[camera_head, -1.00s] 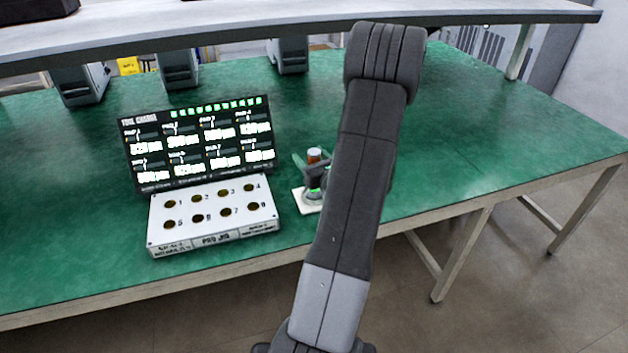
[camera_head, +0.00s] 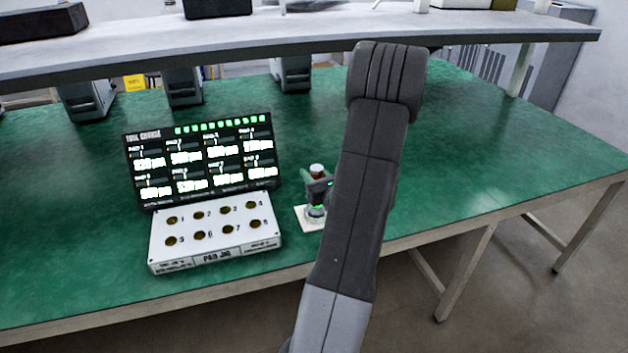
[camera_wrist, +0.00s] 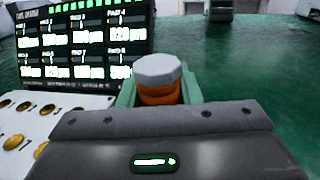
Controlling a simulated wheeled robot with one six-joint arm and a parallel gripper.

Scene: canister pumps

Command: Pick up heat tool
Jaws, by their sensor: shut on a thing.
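The heat tool (camera_head: 317,170) shows a pale cap over an orange-brown body, upright at the front of the green table. It also shows in the wrist view (camera_wrist: 158,72), standing between my green fingers. My gripper (camera_wrist: 159,92) is shut on it, one finger on each side. In the head view my gripper is small and partly behind my forearm. A white base plate (camera_head: 307,221) lies on the table below the tool. The tool's lower part is hidden by my gripper in both views. I cannot tell whether it touches the plate.
A white pad jig (camera_head: 215,237) with several numbered round sockets and a lit display (camera_head: 200,160) stand close at the left. A grey shelf (camera_head: 300,40) spans the back above the table. The table's right side (camera_head: 480,150) is clear.

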